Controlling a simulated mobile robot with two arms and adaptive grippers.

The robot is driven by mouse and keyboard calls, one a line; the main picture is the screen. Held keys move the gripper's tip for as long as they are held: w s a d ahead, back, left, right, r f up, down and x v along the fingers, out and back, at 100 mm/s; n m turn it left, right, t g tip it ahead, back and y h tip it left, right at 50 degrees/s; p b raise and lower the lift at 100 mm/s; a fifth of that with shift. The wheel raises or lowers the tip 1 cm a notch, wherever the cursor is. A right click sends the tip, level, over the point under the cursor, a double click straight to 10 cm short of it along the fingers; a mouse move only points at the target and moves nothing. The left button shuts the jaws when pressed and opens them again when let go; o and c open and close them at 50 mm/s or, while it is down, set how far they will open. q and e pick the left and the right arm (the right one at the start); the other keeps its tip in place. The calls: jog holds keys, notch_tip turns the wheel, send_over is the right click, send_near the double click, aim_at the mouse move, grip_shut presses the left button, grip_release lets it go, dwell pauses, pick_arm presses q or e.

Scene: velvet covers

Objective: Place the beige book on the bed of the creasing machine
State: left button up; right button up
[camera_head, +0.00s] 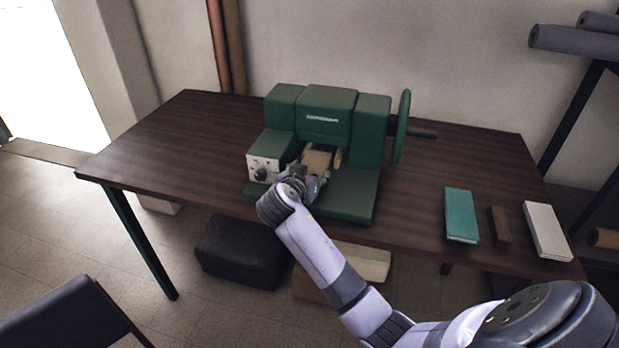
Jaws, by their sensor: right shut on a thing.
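The green creasing machine (326,117) stands on the dark wooden table, with a handwheel on its right side and a pale control panel on its left. My right gripper (308,178) reaches into the opening at its front and is shut on the beige book (318,161). The book lies within the machine's opening, over the bed. The gripper hides its near end, and I cannot tell whether it touches the bed. My left gripper is not in view.
A teal book (461,214), a small brown block (499,226) and a whitish book (547,230) lie on the table (180,140) at the right. The table's left part is clear. A rack with grey rolls (570,41) stands at the far right.

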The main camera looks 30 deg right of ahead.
jog(key=shift+f, duration=0.8)
jog(key=shift+f, duration=0.2)
jog(key=o, duration=1.3)
jog(key=shift+c, duration=0.2)
jog(key=shift+r, duration=0.1)
jog(key=shift+a+r, duration=0.1)
jog(key=shift+r, duration=0.1)
jog(key=b+v, duration=0.1)
jog(key=v, duration=1.1)
jog(key=shift+f, duration=0.1)
